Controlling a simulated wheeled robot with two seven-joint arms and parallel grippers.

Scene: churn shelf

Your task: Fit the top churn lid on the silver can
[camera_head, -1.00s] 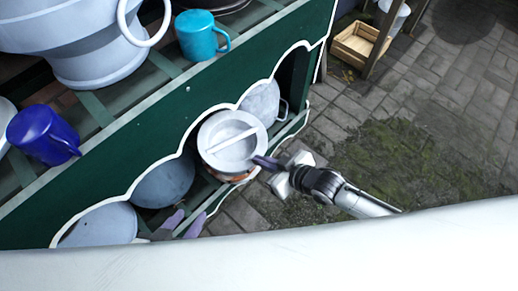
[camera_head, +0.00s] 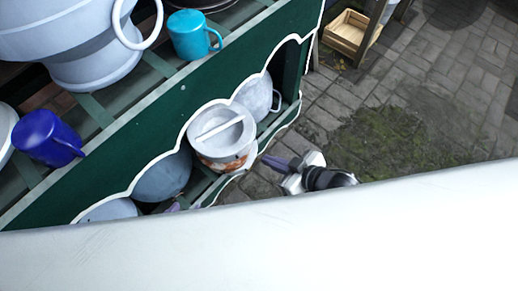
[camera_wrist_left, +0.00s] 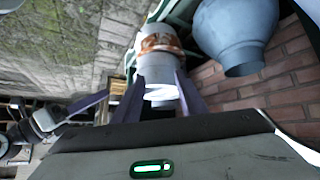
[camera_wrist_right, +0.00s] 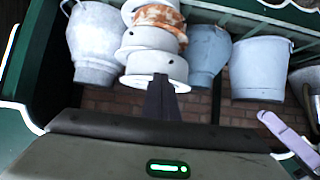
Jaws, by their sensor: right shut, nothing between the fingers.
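A pale grey-white can with a rusty band (camera_head: 226,162) stands on the lower shelf; it also shows in the right wrist view (camera_wrist_right: 155,17) and left wrist view (camera_wrist_left: 160,42). A round lid with a straight bar handle (camera_head: 216,127) is on its top; I cannot tell whether it is fully seated.
Grey buckets (camera_head: 258,95) (camera_head: 163,178) flank the can closely. The green scalloped shelf front (camera_head: 262,52) rises above it. A turquoise mug (camera_head: 188,36), a blue mug (camera_head: 42,136) and a large grey vessel (camera_head: 95,65) stand on the upper shelf. The paving (camera_head: 440,90) at right is open.

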